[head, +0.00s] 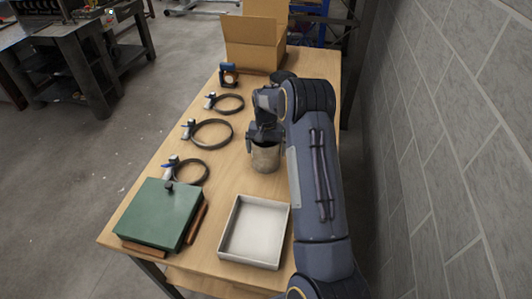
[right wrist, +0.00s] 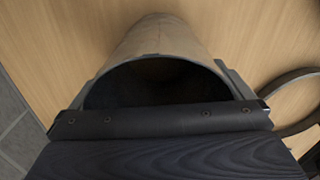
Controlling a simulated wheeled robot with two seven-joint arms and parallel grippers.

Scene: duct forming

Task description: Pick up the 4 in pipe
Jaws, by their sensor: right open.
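The pipe (head: 265,158) is a short, grey metal cylinder standing on the wooden table, with its open end up. My right gripper (head: 263,133) is over its top. In the right wrist view, the pipe (right wrist: 160,38) shows its dark open mouth close to the camera. My right gripper (right wrist: 160,88) is open, with one finger at each side of the pipe's rim. I cannot tell whether the fingers touch it. My left gripper is not in view.
Several ring clamps, one being the middle ring (head: 211,146), lie left of the pipe. A white tray (head: 222,237) and a green case (head: 160,212) are at the near end. A cardboard box (head: 253,57) stands at the far end. A block wall (head: 450,130) is at right.

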